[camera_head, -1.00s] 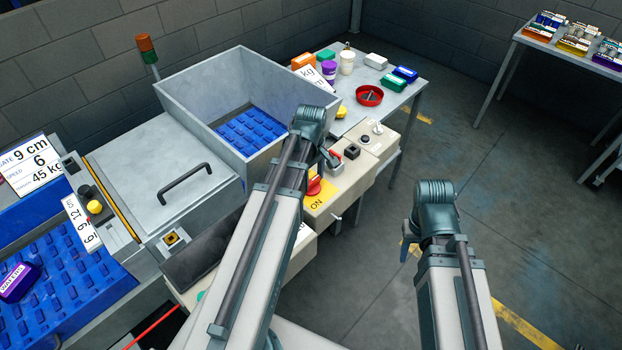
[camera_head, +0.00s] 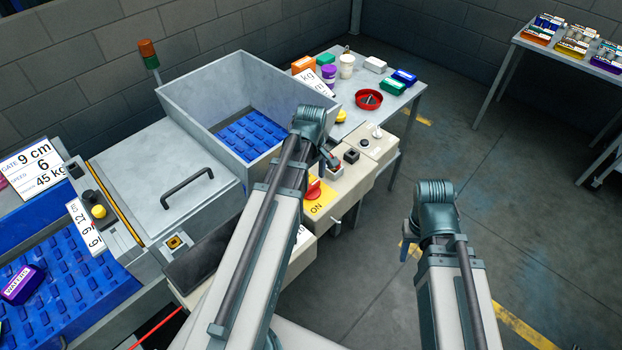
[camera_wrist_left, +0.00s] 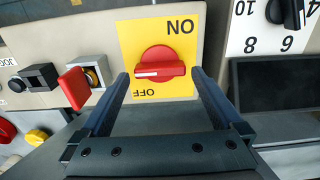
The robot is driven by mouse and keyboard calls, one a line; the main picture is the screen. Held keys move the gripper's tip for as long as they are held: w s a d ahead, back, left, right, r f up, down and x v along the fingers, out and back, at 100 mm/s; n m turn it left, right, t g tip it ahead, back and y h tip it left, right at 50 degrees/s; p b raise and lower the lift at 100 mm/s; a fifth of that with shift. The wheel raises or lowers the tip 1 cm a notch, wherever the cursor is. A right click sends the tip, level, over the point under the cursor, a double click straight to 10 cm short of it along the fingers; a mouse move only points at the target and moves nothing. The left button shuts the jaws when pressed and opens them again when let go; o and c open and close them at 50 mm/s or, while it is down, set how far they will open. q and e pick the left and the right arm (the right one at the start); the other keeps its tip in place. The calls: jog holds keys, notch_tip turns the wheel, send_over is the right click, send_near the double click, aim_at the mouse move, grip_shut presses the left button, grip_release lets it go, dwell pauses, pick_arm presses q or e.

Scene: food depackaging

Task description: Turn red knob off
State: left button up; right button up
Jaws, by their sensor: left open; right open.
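The red knob (camera_wrist_left: 160,67) sits on a yellow plate (camera_wrist_left: 135,35) with an upside-down ON above it and OFF below it in the left wrist view. Its bar lies nearly level, with a white mark on its left half. The knob also shows in the head view (camera_head: 314,190), on the beige control box. My left gripper (camera_wrist_left: 160,75) is open, its fingers on either side of the knob; I cannot tell if they touch it. In the head view it is mostly hidden by its own arm. My right gripper (camera_head: 407,250) hangs over bare floor, apart from everything.
A red switch flap (camera_wrist_left: 74,88) and a black button (camera_wrist_left: 36,78) sit beside the plate. A black dial (camera_wrist_left: 290,12) and a dark screen (camera_wrist_left: 275,85) are on the other side. A grey bin (camera_head: 205,95) stands behind the box.

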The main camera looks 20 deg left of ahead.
aim_at(313, 186)
pick_arm(q)
notch_tip(313, 186, up, 12)
jog(key=p, duration=1)
jog(key=shift+f+p, duration=0.2)
jog(key=shift+p, duration=0.15)
jog(key=s+d+f+m+b, duration=0.2)
jog(key=s+d+m, duration=0.1)
jog(key=d+m, duration=0.3)
jog(key=s+d+f+m+b, duration=0.3)
jog(key=s+d+m, duration=0.1)
jog(key=d+m, duration=0.2)
jog(key=s+d+f+m+y+b, duration=0.1)
jog(key=s+d+f+m+b, duration=0.1)
jog(key=s+d+m, duration=0.2)
jog(key=d+m, duration=0.2)
jog(key=d, duration=0.2)
jog(key=shift+d+f+b, duration=0.25)
jog(key=shift+d+b, duration=0.05)
jog(key=shift+d, duration=0.05)
